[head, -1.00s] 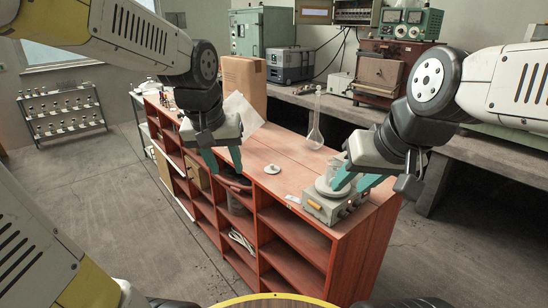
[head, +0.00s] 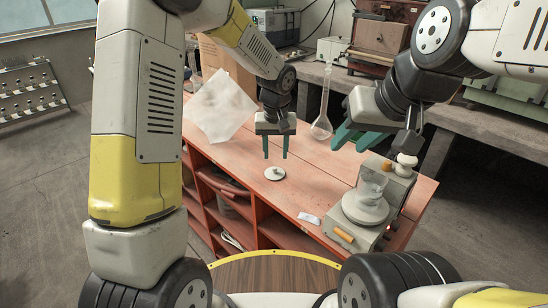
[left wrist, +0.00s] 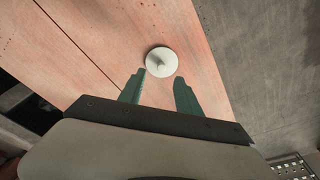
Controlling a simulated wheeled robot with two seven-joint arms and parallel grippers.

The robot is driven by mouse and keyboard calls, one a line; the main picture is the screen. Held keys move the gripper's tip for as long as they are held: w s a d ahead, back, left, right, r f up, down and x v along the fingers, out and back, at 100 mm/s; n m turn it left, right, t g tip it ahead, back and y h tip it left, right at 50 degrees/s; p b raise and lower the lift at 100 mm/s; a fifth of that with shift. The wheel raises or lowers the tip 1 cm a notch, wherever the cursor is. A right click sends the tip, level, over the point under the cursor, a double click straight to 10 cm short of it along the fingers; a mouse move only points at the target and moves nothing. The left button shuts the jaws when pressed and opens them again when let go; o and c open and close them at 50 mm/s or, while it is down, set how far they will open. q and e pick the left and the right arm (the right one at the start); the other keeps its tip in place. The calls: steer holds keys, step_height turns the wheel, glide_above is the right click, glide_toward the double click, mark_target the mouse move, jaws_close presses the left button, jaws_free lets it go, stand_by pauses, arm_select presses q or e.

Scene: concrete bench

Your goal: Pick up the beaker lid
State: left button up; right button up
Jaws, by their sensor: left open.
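The beaker lid (head: 274,173) is a small white disc with a knob, lying on the reddish bench top. In the left wrist view the lid (left wrist: 161,62) lies just beyond the fingertips. My left gripper (head: 275,156) is open and points down above the lid, with nothing between its green fingers; it also shows in the left wrist view (left wrist: 160,80).
A glass flask (head: 321,125) with a long neck stands behind the lid to the right. A small white label (head: 309,218) lies by the front edge. Bench around the lid is clear.

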mark_target(275, 168)
arm_select(q)
steer(key=f, duration=0.4)
steer(key=w+f, duration=0.1)
steer(key=f, duration=0.1)
steer(key=shift+a+f, duration=0.15)
steer(key=shift+f, duration=0.05)
steer(key=shift+c, duration=0.4)
jaws_close()
